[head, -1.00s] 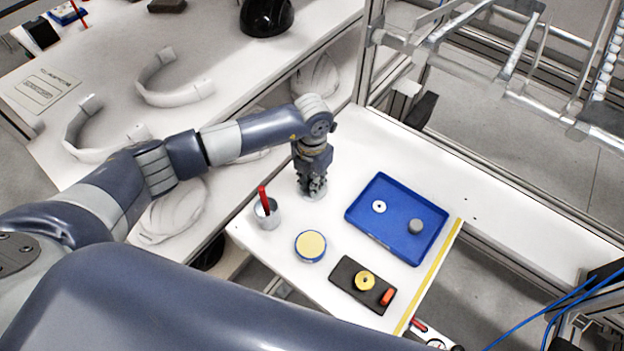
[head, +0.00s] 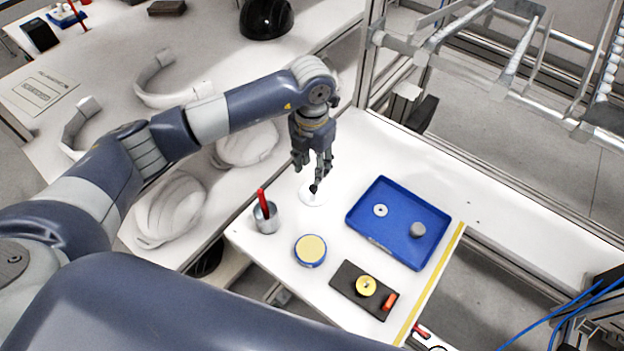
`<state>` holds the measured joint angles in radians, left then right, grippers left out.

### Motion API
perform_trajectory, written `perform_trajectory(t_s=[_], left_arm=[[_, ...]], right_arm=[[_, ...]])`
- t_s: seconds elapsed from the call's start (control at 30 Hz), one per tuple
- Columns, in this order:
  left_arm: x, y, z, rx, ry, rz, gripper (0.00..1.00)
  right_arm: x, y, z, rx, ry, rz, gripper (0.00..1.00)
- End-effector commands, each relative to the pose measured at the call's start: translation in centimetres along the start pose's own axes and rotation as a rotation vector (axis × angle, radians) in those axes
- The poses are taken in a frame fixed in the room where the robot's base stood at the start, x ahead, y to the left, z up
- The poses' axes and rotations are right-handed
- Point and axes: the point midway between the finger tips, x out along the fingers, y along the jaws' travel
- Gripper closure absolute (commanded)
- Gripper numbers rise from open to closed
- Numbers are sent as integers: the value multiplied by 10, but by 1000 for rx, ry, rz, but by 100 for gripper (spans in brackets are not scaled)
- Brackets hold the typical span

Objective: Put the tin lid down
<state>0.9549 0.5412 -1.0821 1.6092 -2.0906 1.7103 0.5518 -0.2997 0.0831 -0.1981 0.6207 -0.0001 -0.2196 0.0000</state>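The tin lid, a pale round disc with a small dark knob (head: 314,199), lies flat on the white table, left of the blue tray. My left gripper (head: 312,170) is just above it, pointing down with its fingers apart and nothing seen between them. The fingertips overlap the lid's far side in the head view, but they look clear of the knob. A round blue tin with a yellowish top (head: 311,249) stands nearer on the same table. My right gripper is not in view.
A blue tray (head: 432,214) holds a white ring and a grey cylinder. A grey cup (head: 266,221) with a red tool stands left of the tin. A black board (head: 347,283) bears a yellow round part and an orange piece. White helmet shells lie on the left bench.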

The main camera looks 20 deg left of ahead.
Motion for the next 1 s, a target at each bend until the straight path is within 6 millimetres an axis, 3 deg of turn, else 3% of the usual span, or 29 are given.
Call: perform_trajectory(t_s=[0.1, 0.3, 1.0], left_arm=[[-20, 0, 1, 1, -4, 0, 63], [-37, 0, 0, 1, 0, -1, 63], [-39, 0, 0, 1, 1, 0, 63]], right_arm=[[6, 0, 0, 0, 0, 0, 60], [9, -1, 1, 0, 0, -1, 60], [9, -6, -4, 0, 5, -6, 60]])
